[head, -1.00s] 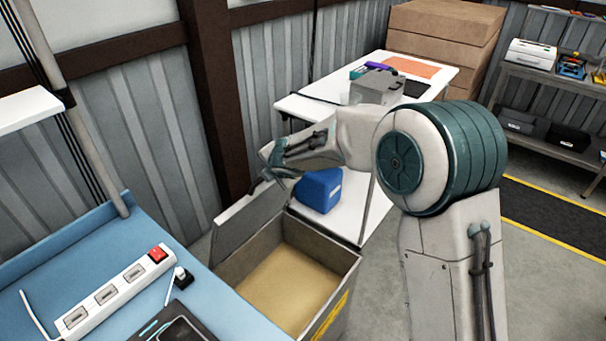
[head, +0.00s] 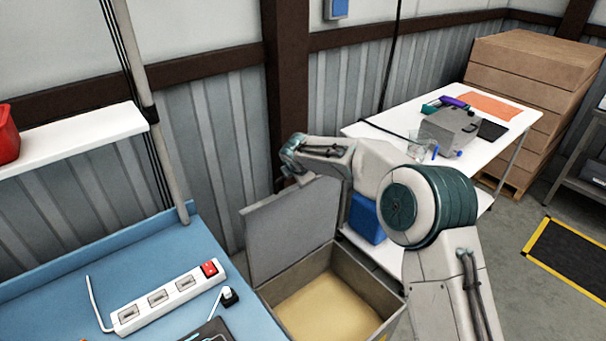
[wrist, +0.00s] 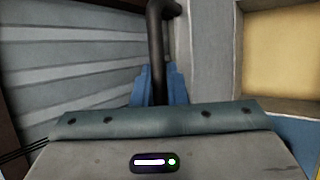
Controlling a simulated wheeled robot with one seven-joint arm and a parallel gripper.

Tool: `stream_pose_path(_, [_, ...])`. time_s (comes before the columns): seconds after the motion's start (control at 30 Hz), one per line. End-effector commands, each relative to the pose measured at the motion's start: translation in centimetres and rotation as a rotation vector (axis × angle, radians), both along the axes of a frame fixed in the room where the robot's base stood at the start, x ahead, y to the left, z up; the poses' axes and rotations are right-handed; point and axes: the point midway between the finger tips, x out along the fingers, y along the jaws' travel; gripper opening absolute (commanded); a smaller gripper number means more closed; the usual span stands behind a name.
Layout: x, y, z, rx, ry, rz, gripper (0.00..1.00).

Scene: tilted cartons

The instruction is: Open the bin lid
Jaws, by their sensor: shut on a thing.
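The bin (head: 368,284) is a grey box with a tan floor, standing between the blue bench and the white table. Its grey lid (head: 290,232) is raised and stands steeply up from the bin's left side, with the inside open to view. My gripper (wrist: 158,88) has blue fingers closed around a dark bar handle (wrist: 155,45) on the lid, seen in the wrist view. The lid's grey panel and the tan bin interior (wrist: 282,50) show to the right there. In the head view my arm's end is at the lid's top edge, and the fingertips are hidden.
A blue bench (head: 60,285) with a power strip (head: 168,297) stands left of the bin. A white table (head: 385,130) with a grey case stands behind, a blue container (head: 366,220) below its top. A corrugated wall and brown post (head: 286,90) are close behind the lid.

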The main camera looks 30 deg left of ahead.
Motion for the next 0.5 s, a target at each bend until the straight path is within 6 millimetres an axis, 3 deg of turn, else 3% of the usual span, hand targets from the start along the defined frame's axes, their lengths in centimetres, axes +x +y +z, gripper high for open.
stream_pose_path(0.5, [0.62, 0.57, 0.06, -0.022, 0.005, -0.003, 0.00])
